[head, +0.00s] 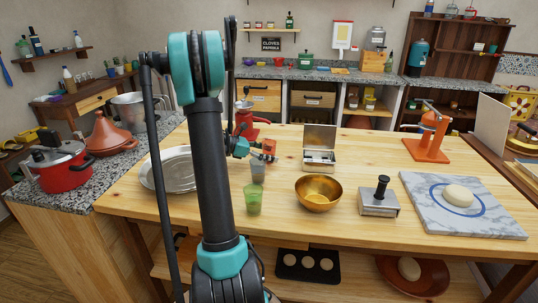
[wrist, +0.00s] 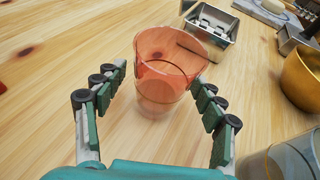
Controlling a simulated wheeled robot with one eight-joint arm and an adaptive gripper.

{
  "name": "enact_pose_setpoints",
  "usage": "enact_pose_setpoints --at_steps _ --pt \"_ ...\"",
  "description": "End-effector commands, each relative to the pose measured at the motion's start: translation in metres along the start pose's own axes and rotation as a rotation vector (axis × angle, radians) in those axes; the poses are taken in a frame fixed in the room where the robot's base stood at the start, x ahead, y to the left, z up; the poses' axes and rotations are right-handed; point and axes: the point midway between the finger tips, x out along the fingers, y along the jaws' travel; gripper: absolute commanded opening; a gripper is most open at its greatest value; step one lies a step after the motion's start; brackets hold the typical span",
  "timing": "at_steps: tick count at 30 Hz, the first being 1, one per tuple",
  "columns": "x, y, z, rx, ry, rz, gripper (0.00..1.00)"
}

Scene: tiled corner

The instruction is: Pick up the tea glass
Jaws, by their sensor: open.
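Three tumbler-like glasses stand on the wooden table; I cannot tell which one the task calls the tea glass. A see-through orange-red glass (wrist: 168,65) stands upright between the fingers of my gripper (wrist: 160,78). The fingers are open on either side of it and do not appear closed on it. In the head view this orange glass (head: 268,147) shows just right of my gripper (head: 252,148), partly hidden by it. A greyish clear glass (head: 258,172) stands nearer, also at the wrist view's lower right (wrist: 287,160). A green glass (head: 253,200) stands nearest.
An open metal tin (head: 319,160) and a brass bowl (head: 318,193) stand to the right. Farther right are a metal press block (head: 378,200), a marble board (head: 425,200) with dough and an orange stand (head: 430,140).

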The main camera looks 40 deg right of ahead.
Motion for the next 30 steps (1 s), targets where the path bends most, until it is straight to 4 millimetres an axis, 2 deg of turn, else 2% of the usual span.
enact_pose_setpoints --at_steps 4,18,30 --pt "-0.0005 0.0001 0.0000 0.000 0.000 0.000 0.68" --pt "-0.0007 0.0001 0.0002 0.000 0.000 0.000 0.12" --pt "-0.0035 0.0001 0.0068 0.000 0.000 0.000 0.12"
